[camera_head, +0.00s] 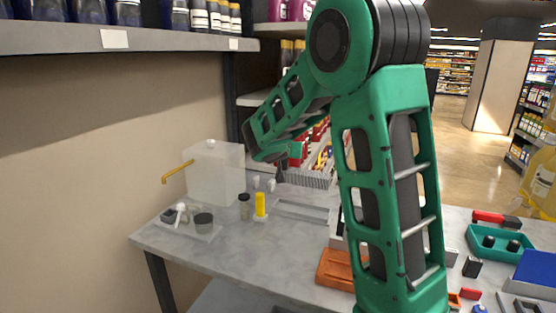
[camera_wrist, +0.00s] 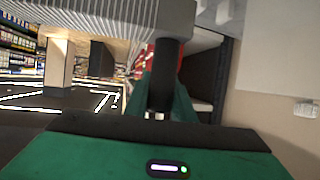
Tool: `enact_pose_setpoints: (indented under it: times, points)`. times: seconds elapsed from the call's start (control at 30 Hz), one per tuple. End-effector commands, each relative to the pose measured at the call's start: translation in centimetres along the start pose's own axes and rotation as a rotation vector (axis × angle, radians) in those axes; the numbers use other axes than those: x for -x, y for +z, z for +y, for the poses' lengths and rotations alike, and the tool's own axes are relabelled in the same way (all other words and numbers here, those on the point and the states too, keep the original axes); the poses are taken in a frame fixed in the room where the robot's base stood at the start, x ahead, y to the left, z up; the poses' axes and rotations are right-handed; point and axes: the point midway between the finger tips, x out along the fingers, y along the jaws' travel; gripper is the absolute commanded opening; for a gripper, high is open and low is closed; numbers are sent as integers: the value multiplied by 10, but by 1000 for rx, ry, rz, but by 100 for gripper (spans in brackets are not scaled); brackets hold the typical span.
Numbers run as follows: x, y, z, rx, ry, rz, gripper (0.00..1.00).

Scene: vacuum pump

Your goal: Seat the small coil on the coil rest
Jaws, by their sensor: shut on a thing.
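My gripper (camera_head: 284,166) is at the end of the green arm, over the back of the grey table and just left of a grey ribbed block (camera_head: 306,180). In the wrist view a dark cylinder (camera_wrist: 166,75) with a pale bit at its lower end stands out in front of the green gripper body; the gripper is shut on it. It may be the small coil, but I cannot make out windings. The ribbed block fills the top left of the wrist view (camera_wrist: 90,18). I cannot pick out the coil rest for certain.
Left of the gripper are a translucent box (camera_head: 216,172) with a yellow spout, a dark jar (camera_head: 244,206), a yellow cylinder (camera_head: 260,205) and a light tray (camera_head: 190,226). An orange block (camera_head: 335,270) and a teal tray (camera_head: 499,243) lie right. My arm hides the middle.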

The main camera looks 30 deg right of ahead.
Motion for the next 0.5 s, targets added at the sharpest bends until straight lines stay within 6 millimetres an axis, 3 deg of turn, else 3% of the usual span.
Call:
enact_pose_setpoints:
  times: [0.1, 0.5]
  points:
    - [-6, 20, -2, 4, -4, 0, 0]
    - [-12, 45, -8, 6, -14, 1, 0]
